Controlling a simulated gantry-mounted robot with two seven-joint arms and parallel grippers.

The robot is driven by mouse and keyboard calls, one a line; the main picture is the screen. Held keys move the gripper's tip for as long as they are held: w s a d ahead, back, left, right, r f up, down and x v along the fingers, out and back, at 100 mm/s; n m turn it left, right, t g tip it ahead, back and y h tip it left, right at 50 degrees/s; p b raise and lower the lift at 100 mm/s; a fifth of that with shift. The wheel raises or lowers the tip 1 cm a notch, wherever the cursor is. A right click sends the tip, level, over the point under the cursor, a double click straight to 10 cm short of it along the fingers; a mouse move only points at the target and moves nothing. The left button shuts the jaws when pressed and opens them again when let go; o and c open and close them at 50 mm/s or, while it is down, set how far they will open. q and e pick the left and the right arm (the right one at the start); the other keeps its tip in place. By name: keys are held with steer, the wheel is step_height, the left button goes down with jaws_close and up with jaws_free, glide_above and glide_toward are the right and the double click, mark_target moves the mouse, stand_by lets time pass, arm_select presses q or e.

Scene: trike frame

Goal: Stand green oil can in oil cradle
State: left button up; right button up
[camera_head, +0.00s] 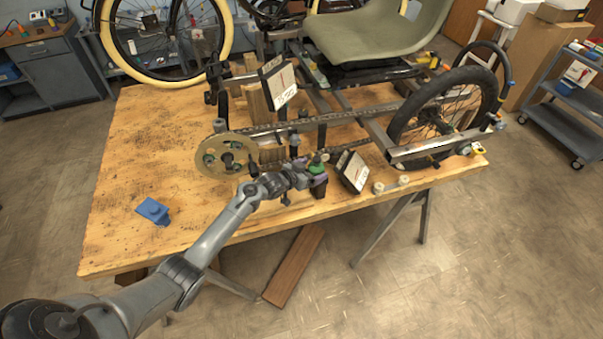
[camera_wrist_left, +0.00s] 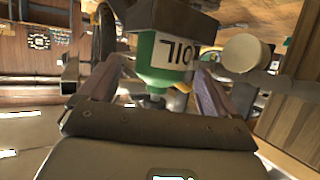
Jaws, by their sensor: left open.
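The green oil can (camera_head: 317,159) is near the front edge of the wooden table, and only part of it shows in the head view. In the left wrist view the can (camera_wrist_left: 160,70) has a white label with "OIL" upside down in the picture. My left gripper (camera_head: 309,181) is at the can, with its purple fingers on either side of it in the wrist view (camera_wrist_left: 157,92). The jaws are open. A dark block-like part (camera_wrist_left: 170,14) hides one end of the can. I cannot tell which object is the oil cradle. My right gripper is not in view.
A dark-edged panel (camera_head: 350,171) and cream rolls (camera_head: 404,180) are just right of the can. The trike frame (camera_head: 345,98) and its chainring (camera_head: 226,156) lie behind and left. A blue object (camera_head: 152,210) sits at the left, with clear table (camera_head: 125,165) around it.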

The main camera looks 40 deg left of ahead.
arm_select(q)
steer(key=p+v, duration=0.1)
steer(key=v, duration=0.9)
steer(key=shift+p, duration=0.3)
steer(key=shift+r, duration=0.1)
